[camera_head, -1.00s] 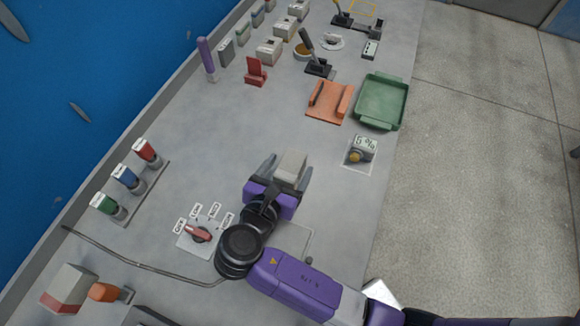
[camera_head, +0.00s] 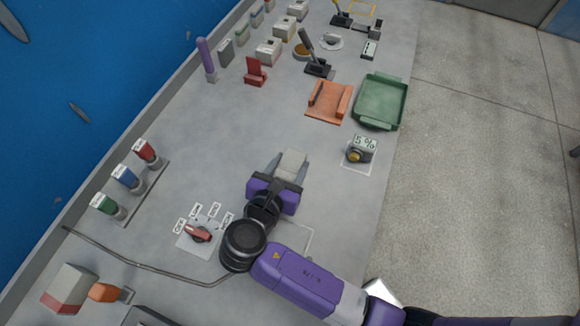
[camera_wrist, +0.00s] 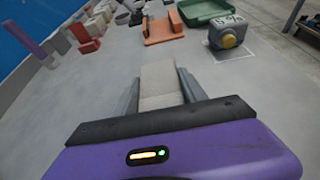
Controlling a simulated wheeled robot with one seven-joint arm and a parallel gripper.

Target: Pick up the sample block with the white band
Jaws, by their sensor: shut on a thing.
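A pale grey-beige block (camera_head: 292,163) is between the two grey fingers of my gripper (camera_head: 287,167). The fingers are shut on its sides. In the wrist view the block (camera_wrist: 159,82) points away from the purple gripper body, with a finger against each side. A lighter stretch shows on its part nearer the gripper, but I cannot clearly tell a white band. Its lower faces are hidden, and I cannot tell whether it touches the bench.
A dial panel (camera_head: 187,241) lies left of my wrist. A yellow-knobbed device with a percent display (camera_head: 363,143) stands to the right. An orange tray (camera_head: 324,112) and a green tray (camera_head: 362,116) lie beyond. Red, blue and green-topped pieces (camera_head: 126,178) stand left. Mid-bench is clear.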

